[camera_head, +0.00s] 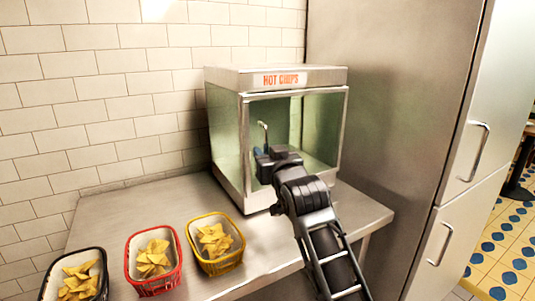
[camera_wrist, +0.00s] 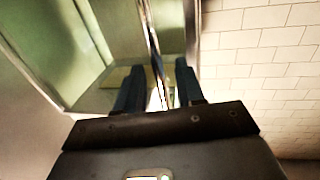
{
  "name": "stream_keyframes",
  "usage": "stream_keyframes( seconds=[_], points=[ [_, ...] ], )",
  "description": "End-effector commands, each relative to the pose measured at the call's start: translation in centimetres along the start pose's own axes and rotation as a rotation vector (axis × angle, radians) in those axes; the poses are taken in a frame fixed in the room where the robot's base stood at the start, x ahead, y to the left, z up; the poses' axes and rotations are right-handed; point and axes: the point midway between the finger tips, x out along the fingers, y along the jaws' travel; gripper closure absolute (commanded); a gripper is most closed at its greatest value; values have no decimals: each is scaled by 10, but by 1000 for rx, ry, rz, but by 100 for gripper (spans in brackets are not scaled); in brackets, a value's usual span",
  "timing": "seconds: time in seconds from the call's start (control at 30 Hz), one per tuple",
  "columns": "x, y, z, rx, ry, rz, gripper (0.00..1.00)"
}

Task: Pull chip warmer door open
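The chip warmer (camera_head: 277,77) is a glass-sided metal cabinet with a "HOT CHIPS" sign, standing on the steel counter. Its glass front door (camera_head: 315,125) looks shut, and a slim vertical metal handle (camera_head: 264,130) shows near the door's left edge. My gripper (camera_head: 262,153) is in front of the lower part of that handle, which it partly hides. In the wrist view my gripper (camera_wrist: 159,82) has its two dark fingers apart, with the handle bar (camera_wrist: 150,30) running down between them. Gaps show on both sides of the bar; contact cannot be made out.
Black (camera_head: 75,279), red (camera_head: 152,260) and yellow (camera_head: 214,243) chip baskets stand on the counter (camera_head: 185,205) to the left of my arm. A tall steel cabinet (camera_head: 400,100) stands close on the right. A white tiled wall (camera_head: 100,120) is behind.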

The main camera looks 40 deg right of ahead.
Motion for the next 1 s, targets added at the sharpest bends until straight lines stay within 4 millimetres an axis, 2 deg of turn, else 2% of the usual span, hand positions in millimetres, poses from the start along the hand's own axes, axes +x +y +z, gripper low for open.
stream_keyframes(
  seconds=[0.13,0.53,1.0],
  points=[
    [0,0,0,0,0,0,63],
    [0,0,0,0,0,0,100],
    [0,0,0,0,0,0,100]
  ],
)
